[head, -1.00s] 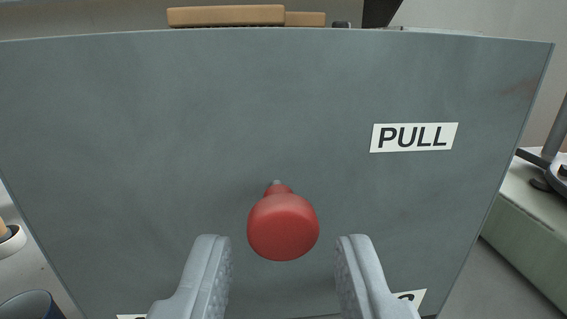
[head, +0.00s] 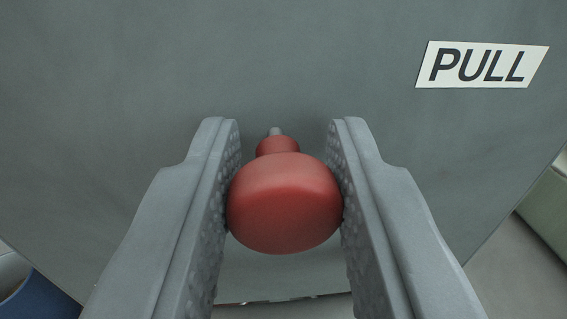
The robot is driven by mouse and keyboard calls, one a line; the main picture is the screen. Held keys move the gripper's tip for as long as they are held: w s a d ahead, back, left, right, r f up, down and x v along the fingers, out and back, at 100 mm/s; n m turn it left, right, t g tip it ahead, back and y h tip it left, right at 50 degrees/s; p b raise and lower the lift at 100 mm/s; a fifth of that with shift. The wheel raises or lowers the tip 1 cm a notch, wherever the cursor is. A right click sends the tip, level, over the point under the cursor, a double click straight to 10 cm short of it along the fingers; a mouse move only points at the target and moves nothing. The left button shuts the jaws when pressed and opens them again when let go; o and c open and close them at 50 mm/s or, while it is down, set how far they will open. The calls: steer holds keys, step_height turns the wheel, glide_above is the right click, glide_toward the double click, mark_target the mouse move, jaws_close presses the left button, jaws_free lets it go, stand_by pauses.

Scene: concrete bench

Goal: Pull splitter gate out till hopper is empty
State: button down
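The splitter gate appears as a large grey panel (head: 130,60) filling most of the view. A red knob (head: 285,203) with a narrower red neck and a short grey stem stands out from it. My gripper (head: 284,140) straddles the knob, with one grey finger on its left and one on its right. Both textured pads appear to touch the knob's sides, and the fingertips reach past its round head toward the panel. A white label (head: 482,65) reading PULL is on the panel at upper right. The hopper's contents are not in view.
A blue rounded object (head: 38,297) is partly visible at the lower left. A pale green edge (head: 547,205) shows at the far right, beyond the panel's slanted side. Grey floor or bench surface lies at the lower right.

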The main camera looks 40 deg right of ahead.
steer(key=shift+v, duration=2.25)
steer(key=c, duration=1.5)
jaws_free()
steer(key=shift+s+d, duration=0.15)
steer(key=shift+s, duration=0.05)
steer(key=v, duration=1.7)
steer(key=shift+s, duration=0.2)
